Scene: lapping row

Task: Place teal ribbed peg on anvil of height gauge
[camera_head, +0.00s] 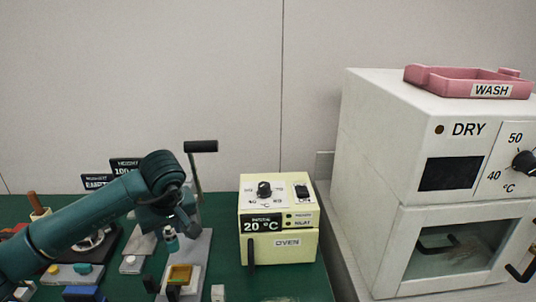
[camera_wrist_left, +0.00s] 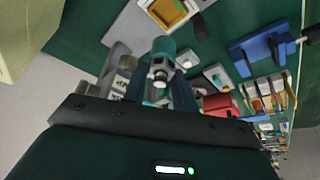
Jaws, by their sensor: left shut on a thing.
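My left gripper (camera_head: 172,229) reaches in from the left and points down, shut on the teal ribbed peg (camera_head: 171,241). In the left wrist view the peg (camera_wrist_left: 163,58) stands out between the fingers of the gripper (camera_wrist_left: 160,88), teal with a pale, dark-centred end. A grey plate (camera_head: 200,250), apparently the height gauge's base, lies below and behind it; a lever with a black handle (camera_head: 200,146) rises at its back. The peg appears above the plate, apart from the square. My right gripper is out of view.
A cream oven (camera_head: 279,254) stands right of the plate. A large white dryer (camera_head: 390,150) with a pink WASH tray (camera_head: 465,90) stands farther right. A blue block (camera_head: 84,294) and other small fixtures crowd the left. Green bench (camera_head: 230,205) shows between plate and oven.

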